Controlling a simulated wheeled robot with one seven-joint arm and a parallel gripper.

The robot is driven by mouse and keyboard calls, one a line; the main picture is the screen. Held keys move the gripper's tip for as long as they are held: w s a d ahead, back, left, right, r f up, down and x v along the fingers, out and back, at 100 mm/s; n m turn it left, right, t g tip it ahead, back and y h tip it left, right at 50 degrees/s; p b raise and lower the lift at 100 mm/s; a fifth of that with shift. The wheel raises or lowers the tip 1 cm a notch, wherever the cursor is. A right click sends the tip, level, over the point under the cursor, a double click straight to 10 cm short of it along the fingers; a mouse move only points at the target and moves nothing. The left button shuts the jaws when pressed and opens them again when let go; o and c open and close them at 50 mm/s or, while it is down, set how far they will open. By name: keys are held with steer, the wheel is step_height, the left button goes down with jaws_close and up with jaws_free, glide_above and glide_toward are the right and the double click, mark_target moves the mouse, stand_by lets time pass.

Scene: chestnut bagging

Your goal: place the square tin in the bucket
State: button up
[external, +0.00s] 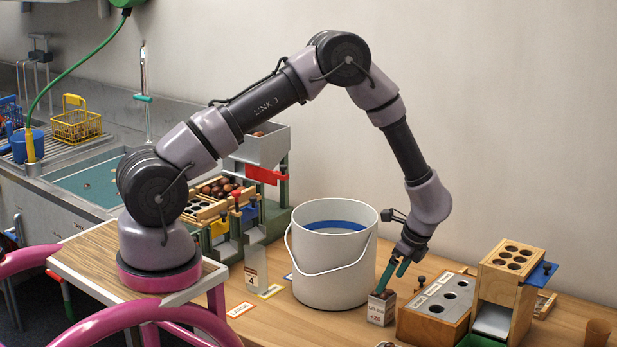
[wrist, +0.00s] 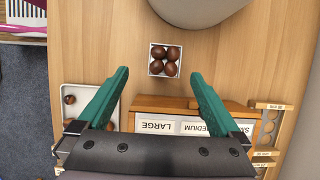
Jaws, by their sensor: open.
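The square tin (external: 380,313) is a small pale box with a printed label on its front, standing upright on the table right of the bucket. In the wrist view the tin (wrist: 151,62) holds several brown chestnuts. The white bucket (external: 333,268) with a wire handle stands upright beside it; part of its grey side (wrist: 195,8) shows at the top of the wrist view. My gripper (external: 391,280) has green fingers pointing down at the tin. In the wrist view my gripper (wrist: 160,74) is open and empty, with the tin just beyond and between the fingertips.
A wooden sorter box (external: 435,308) with holes and a taller holed stand (external: 505,280) are close right of the tin. A white tray (wrist: 90,100) with chestnuts lies left in the wrist view. A brown cup (external: 597,333) stands far right. Card signs lie left of the bucket.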

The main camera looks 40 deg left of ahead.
mark_target(384, 297)
steer(key=x, duration=0.3)
steer(key=shift+a+f, duration=0.1)
steer(key=shift+f, duration=0.15)
steer(key=shift+w+x, duration=0.2)
steer(key=shift+x, duration=1.15)
steer(key=shift+w+x, duration=0.2)
steer(key=shift+x, duration=1.15)
jaws_close()
